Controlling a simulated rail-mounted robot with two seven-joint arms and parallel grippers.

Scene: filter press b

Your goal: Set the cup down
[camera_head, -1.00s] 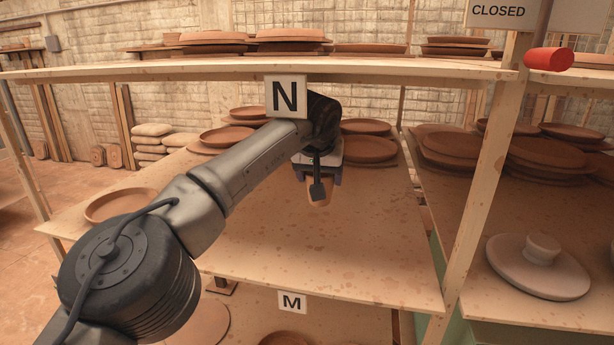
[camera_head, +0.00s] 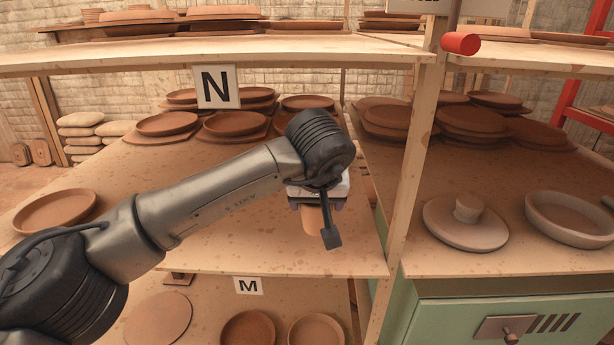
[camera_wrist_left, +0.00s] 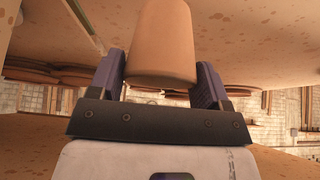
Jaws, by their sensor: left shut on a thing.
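My left gripper (camera_head: 318,202) is shut on a plain tan cup (camera_head: 311,222), held over the front right part of the shelf board marked N (camera_head: 265,248). The arm covers part of the gripper in the head view. In the left wrist view the cup (camera_wrist_left: 163,42) sits between the two dark fingers of the gripper (camera_wrist_left: 160,80). I cannot tell whether the cup touches the board. My right gripper is not in view.
Clay plates (camera_head: 238,122) fill the back of this shelf, and a shallow dish (camera_head: 54,210) lies at its left. An upper shelf (camera_head: 300,48) hangs above. A wooden post (camera_head: 412,165) stands close to the right. The board around the cup is bare.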

